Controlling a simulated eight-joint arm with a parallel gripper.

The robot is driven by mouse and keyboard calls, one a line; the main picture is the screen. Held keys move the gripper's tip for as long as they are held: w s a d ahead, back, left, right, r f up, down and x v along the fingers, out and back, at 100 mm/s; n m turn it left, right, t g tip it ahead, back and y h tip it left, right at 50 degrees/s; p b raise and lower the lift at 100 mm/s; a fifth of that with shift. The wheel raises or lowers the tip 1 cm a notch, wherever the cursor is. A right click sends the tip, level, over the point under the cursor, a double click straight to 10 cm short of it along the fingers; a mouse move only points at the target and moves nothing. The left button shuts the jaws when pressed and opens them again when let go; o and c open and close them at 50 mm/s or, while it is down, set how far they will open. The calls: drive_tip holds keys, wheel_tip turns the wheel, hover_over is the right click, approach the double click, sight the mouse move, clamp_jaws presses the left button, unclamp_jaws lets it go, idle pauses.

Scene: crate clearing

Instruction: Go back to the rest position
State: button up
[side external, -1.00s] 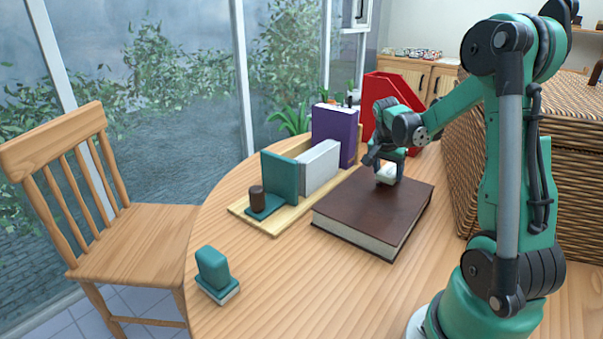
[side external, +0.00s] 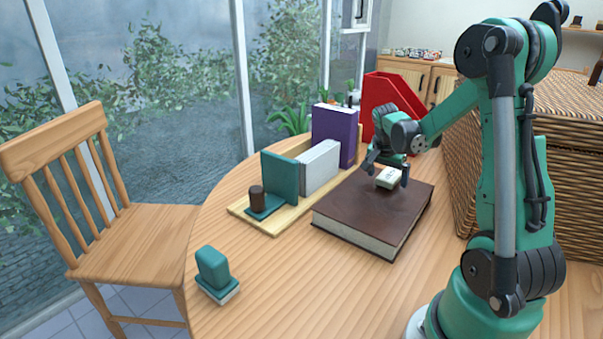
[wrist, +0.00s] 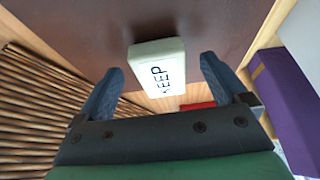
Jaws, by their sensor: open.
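My gripper (side external: 387,178) is open just above a thick brown book (side external: 365,205) that lies on the round wooden table. A small white block (side external: 387,180) rests on the book between the fingers. In the wrist view the white block (wrist: 158,67) shows dark lettering that reads "KEEP". There the two fingertips of my gripper (wrist: 160,75) stand apart on either side of the block, with gaps to it.
A wooden rack (side external: 240,209) with a teal bookend (side external: 280,178), a white book (side external: 320,167) and a purple book (side external: 335,137) stands to the left. A red file holder (side external: 385,92) is behind. A wicker basket (side external: 455,170) is at right.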

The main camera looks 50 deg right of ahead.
drive_tip(key=shift+a+r, duration=0.2)
drive_tip(key=shift+r, duration=0.3)
drive_tip(key=v, duration=0.4)
drive_tip(key=shift+w+a+r, duration=0.15)
drive_tip(key=shift+a+r, duration=0.1)
drive_tip(key=shift+a, duration=0.1)
drive_tip(key=w+a+r+n+t+y, duration=0.1)
drive_tip(key=a+n+t+y, duration=0.1)
drive_tip(key=a+n, duration=0.7)
drive_tip(key=w+a+r+n+t+y, duration=0.1)
drive_tip(key=a+n+t, duration=0.4)
drive_tip(key=a, duration=1.2)
drive_tip(key=n+y, duration=0.1)
drive_tip(key=n, duration=0.3)
drive_tip(key=shift+a+r+y, duration=0.25)
drive_tip(key=shift+r+y, duration=0.05)
